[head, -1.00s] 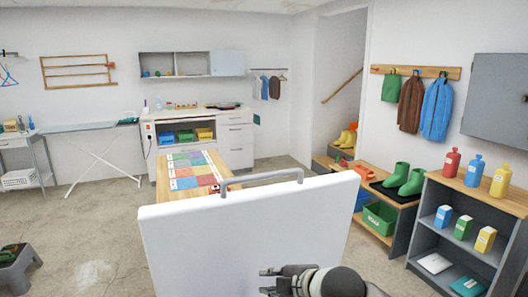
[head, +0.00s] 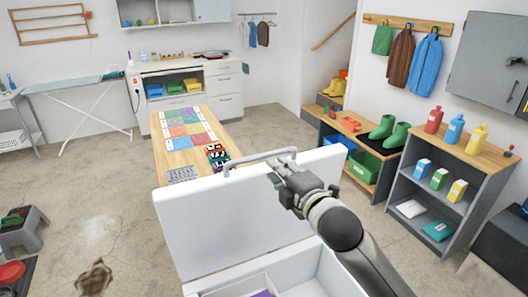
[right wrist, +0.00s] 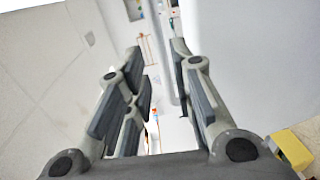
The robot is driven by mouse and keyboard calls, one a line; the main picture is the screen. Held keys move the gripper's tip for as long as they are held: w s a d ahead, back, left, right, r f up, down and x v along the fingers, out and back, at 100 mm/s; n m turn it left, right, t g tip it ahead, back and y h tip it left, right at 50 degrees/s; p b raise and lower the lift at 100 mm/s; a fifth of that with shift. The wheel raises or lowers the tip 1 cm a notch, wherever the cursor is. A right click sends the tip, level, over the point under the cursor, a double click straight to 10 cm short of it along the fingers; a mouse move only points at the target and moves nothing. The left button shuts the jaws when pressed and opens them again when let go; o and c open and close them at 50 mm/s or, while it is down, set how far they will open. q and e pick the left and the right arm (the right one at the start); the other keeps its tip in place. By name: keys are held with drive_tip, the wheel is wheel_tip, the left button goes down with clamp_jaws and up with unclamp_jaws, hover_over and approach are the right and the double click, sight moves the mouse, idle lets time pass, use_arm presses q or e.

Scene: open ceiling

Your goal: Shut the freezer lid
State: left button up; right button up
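The white freezer lid (head: 235,220) stands raised, its inner face toward me, with a grey bar handle (head: 262,158) along its top edge. Below it, the open white freezer (head: 325,280) shows part of its inside, with a purple item (head: 262,294) at the bottom edge of the view. My right gripper (head: 279,170) is at the top edge of the lid by the right end of the handle. In the right wrist view its fingers (right wrist: 157,55) are apart. I cannot tell whether it touches the lid. My left gripper is out of view.
A wooden table (head: 170,155) with coloured squares stands behind the lid. A grey shelf (head: 400,175) with bottles and boxes is on the right, beside a bench with green boots (head: 388,135). A grey step stool (head: 22,240) is at left.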

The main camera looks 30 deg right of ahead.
sight(265, 157)
drive_tip(key=w, duration=0.3)
drive_tip(key=w+p, duration=0.1)
drive_tip(key=w, duration=0.2)
drive_tip(key=w+f+p, duration=0.1)
drive_tip(key=w, duration=0.2)
drive_tip(key=shift+d, duration=0.2)
clamp_jaws()
